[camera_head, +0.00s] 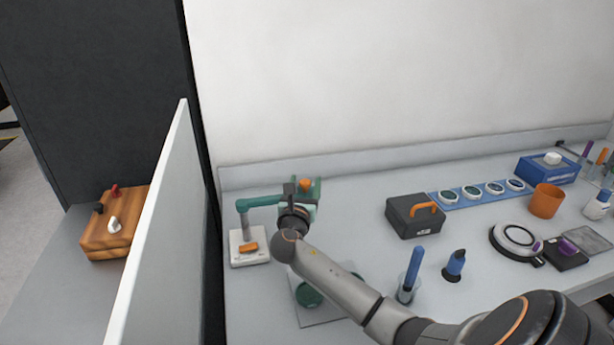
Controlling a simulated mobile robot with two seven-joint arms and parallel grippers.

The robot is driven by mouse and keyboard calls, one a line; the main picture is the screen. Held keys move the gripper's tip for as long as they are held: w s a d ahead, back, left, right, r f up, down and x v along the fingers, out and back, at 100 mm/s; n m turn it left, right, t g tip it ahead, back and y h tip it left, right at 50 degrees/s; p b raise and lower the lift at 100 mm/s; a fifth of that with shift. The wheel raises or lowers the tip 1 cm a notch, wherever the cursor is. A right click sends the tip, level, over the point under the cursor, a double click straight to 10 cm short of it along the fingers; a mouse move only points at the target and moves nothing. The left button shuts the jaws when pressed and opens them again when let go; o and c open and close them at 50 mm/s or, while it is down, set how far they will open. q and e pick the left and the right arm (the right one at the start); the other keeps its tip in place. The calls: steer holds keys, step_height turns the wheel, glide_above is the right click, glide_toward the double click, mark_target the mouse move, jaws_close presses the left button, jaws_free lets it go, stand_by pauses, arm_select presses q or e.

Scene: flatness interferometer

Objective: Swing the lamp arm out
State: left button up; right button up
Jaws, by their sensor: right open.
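The lamp arm (262,201) is a green bar that reaches right from an upright post on a white base (249,256) with an orange block on it. Near the bar's right end is a green lamp head (314,189) with an orange knob (305,184). My right gripper (290,190) is at the bar's right end, beside the lamp head. It is open; its fingers are small and partly hidden, so I cannot tell whether they touch the lamp arm. My left gripper is not in view.
My right arm crosses above a grey plate with a green round part (309,294). A dark toolbox (414,216), a blue tray (459,202) of round pieces and an orange cup (545,201) stand to the right. A white partition (160,225) bounds the bench on the left.

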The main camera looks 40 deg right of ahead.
steer(key=shift+x, duration=1.85)
steer(key=shift+c, duration=0.2)
jaws_close()
